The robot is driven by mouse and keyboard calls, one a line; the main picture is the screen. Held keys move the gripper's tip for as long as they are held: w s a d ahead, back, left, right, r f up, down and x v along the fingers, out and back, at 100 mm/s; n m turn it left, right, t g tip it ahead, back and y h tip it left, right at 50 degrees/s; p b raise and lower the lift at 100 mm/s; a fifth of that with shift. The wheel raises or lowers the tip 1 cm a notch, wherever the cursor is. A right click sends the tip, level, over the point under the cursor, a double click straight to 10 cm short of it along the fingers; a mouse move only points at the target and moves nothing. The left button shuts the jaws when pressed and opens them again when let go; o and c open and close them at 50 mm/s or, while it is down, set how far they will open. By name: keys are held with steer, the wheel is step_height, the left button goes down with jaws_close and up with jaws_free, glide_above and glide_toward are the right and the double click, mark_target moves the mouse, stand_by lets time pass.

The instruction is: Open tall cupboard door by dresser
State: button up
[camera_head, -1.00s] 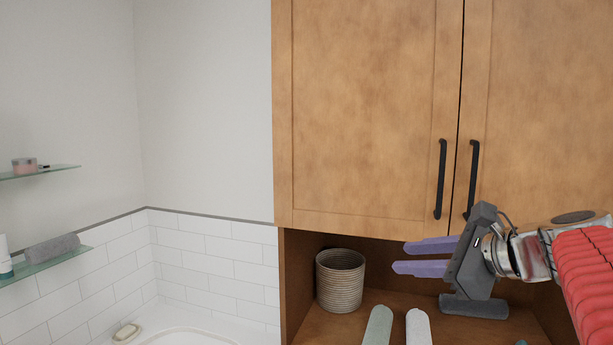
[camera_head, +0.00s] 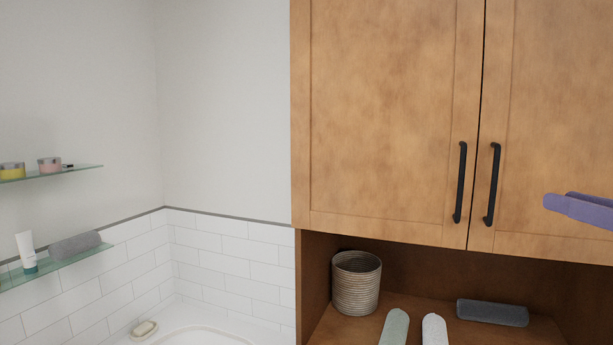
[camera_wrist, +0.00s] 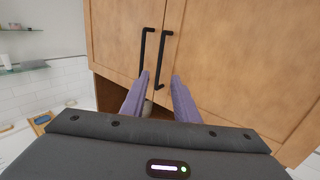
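The tall wooden cupboard has a left door (camera_head: 385,120) and a right door (camera_head: 560,110), both shut with a thin dark gap between them. A black bar handle (camera_head: 460,182) is on the left door and another black handle (camera_head: 493,185) is on the right door. My gripper (camera_head: 558,200) shows only its purple fingers at the right edge, in front of the right door and right of both handles. In the wrist view my gripper (camera_wrist: 159,78) is open and empty, with its fingers apart. The left handle (camera_wrist: 146,50) and right handle (camera_wrist: 163,60) appear beyond the fingertips.
Below the doors is an open niche holding a woven basket (camera_head: 356,283), a dark grey rolled item (camera_head: 492,313) and two pale rolls (camera_head: 395,328). Glass shelves (camera_head: 65,265) with toiletries are on the left wall. A white basin (camera_head: 205,338) is at the lower left.

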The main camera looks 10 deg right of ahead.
mark_target(496, 183)
steer(key=shift+w, duration=0.1)
steer(key=shift+w, duration=6.85)
steer(key=shift+c, duration=0.5)
jaws_close()
steer(key=shift+a, duration=0.1)
steer(key=shift+s, duration=0.1)
